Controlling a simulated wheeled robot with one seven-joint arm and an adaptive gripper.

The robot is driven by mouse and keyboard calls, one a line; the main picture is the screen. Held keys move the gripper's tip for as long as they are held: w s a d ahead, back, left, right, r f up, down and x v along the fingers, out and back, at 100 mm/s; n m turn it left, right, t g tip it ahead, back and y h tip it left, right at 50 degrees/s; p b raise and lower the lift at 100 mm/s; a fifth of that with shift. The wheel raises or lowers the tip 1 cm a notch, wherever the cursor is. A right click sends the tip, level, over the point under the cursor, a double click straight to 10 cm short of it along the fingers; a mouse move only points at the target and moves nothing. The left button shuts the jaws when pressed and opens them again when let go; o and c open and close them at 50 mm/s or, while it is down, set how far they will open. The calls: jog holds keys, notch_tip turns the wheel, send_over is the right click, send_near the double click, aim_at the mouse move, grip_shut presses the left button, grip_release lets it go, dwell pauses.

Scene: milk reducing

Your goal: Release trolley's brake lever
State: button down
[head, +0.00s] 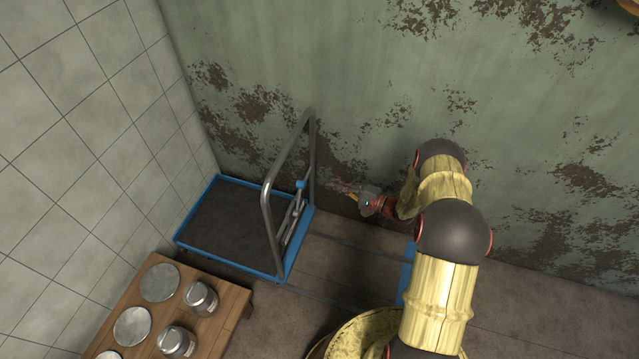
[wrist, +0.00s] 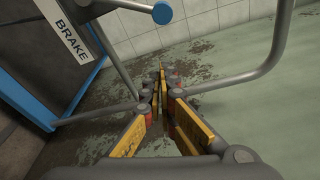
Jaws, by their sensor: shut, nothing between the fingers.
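The trolley (head: 230,212) has a dark platform with a blue rim and a grey tube handle (head: 268,190). Its brake lever, a grey rod with a blue knob (head: 300,185), is at the handle end. In the wrist view the blue knob (wrist: 162,13) is at the top, near a white label reading "BRAKE" (wrist: 72,38). My gripper (head: 341,186) is right of the handle and the knob, apart from the knob. Its fingers (wrist: 161,76) are shut and empty in the wrist view, below the knob. Whether they touch the handle tube cannot be told.
A tiled wall (head: 75,110) stands left and a stained green wall (head: 400,70) behind. A wooden table (head: 222,325) with metal-lidded jars (head: 201,297) is at front left. A yellowish round container (head: 345,335) is below my arm. Some brown floor (head: 330,260) between is clear.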

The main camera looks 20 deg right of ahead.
aim_at(299, 199)
jog(key=w+a+b, duration=0.3)
jog(key=a, duration=0.5)
jog(key=shift+w+a+r, duration=0.15)
jog(key=shift+w+r, duration=0.05)
jog(key=shift+r, duration=0.1)
jog(key=shift+s+r, duration=0.1)
